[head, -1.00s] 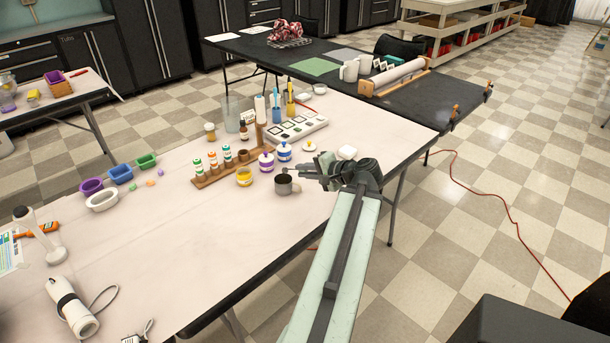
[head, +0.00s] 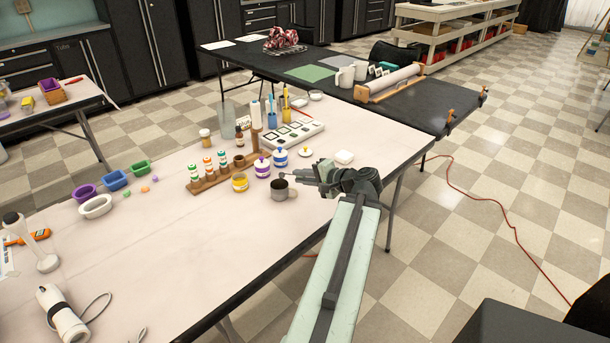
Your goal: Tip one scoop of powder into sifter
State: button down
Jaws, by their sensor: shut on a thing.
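A grey metal cup with a side handle (head: 279,191), which looks like the sifter, stands upright near the table's right front edge. My gripper (head: 300,178) is just right of it and slightly above in the picture. It is shut on a small dark thing (head: 284,177), apparently the scoop, which points left by the cup's rim. I cannot tell whether it is over the opening or behind it. Any powder in it is too small to see. A yellow jar (head: 240,183), a purple-banded jar (head: 262,168) and a blue-banded jar (head: 280,158) stand nearby.
A wooden rack with small bottles (head: 212,180) stands left of the jars. A white tray with dark squares (head: 293,134) is behind. The table's middle front (head: 170,240) is clear.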

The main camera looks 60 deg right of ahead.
jog(key=w+r+g+y+p, duration=0.1)
jog(key=w+r+g+p, duration=0.3)
jog(key=p, duration=1.3)
jog(key=r+g, duration=0.1)
jog(key=g, duration=0.3)
jog(key=shift+w+r+p, duration=0.15)
jog(key=shift+r+p, duration=0.05)
jog(key=shift+p, duration=0.15)
jog(key=shift+w+r, duration=0.1)
jog(key=w+g+p, duration=0.1)
jog(key=w+r+g+y+p, duration=0.1)
jog(key=g+p, duration=0.1)
jog(key=w+d+r+g+p, duration=0.1)
jog(key=w+g+p, duration=0.1)
jog(key=shift+w+d+y, duration=0.1)
jog(key=shift+y, duration=0.3)
